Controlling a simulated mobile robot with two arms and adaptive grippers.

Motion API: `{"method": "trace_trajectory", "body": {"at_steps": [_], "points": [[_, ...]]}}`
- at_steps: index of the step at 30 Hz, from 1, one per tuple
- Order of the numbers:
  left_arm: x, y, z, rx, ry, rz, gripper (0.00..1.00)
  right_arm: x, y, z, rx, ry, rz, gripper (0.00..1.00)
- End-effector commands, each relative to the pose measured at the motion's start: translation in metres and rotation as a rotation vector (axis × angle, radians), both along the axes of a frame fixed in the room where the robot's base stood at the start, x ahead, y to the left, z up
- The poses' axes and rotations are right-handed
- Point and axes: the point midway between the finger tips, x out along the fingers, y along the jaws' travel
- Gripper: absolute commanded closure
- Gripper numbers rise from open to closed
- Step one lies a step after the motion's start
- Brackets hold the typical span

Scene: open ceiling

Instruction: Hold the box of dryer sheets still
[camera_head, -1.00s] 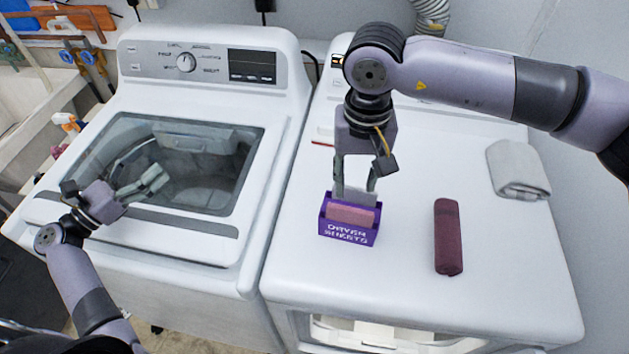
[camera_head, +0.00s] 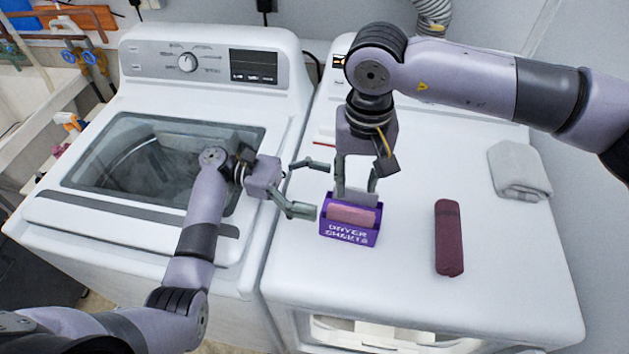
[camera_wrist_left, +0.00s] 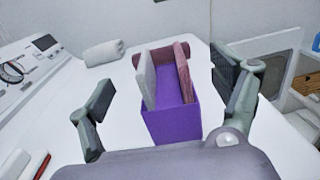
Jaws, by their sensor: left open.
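The purple box of dryer sheets (camera_head: 349,234) stands upright on the right-hand machine's white top, with a pink slab (camera_head: 352,214) and a grey slab (camera_head: 362,197) in it. It also shows in the left wrist view (camera_wrist_left: 173,123), ahead of the left gripper. My left gripper (camera_head: 308,188) is open at the box's left side, its fingers spread and nothing between them; its fingers frame the box in the wrist view (camera_wrist_left: 168,90). My right gripper (camera_head: 356,188) appears just above or behind the box, fingers apart and pointing down. Whether it touches the box is unclear.
A dark red roll (camera_head: 449,238) lies right of the box, and a folded grey towel (camera_head: 519,170) lies farther back. The washer (camera_head: 263,225) with its glass lid stands to the left. The machine top between box and roll is clear.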

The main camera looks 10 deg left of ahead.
Motion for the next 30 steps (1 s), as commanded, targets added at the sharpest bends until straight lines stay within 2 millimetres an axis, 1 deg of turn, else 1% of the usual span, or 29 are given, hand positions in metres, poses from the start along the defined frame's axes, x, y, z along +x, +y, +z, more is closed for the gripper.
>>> {"method": "trace_trajectory", "body": {"at_steps": [10, 12, 15, 19, 24, 30], "points": [[0.0, 0.0, -0.067, -0.001, 0.006, 0.002, 0.15, 0.0, 0.0, 0.0, 0.0, 0.0, 0.0, 0.67], [-0.002, -0.017, -0.065, -0.005, -0.002, -0.001, 0.15, 0.0, 0.0, 0.0, 0.0, 0.0, 0.0, 0.67], [-0.004, -0.036, -0.065, -0.004, 0.0, 0.0, 0.15, 0.0, 0.0, 0.0, 0.0, 0.0, 0.0, 0.67], [-0.005, -0.055, -0.065, -0.003, 0.0, 0.001, 0.15, 0.0, 0.0, 0.0, 0.0, 0.0, 0.0, 0.67], [-0.006, -0.07, -0.065, -0.002, 0.0, 0.003, 0.15, 0.0, 0.0, 0.0, 0.0, 0.0, 0.0, 0.67], [-0.007, -0.075, -0.065, 0.0, 0.0, 0.003, 0.15, 0.0, 0.0, 0.0, 0.0, 0.0, 0.0, 0.67]]}}
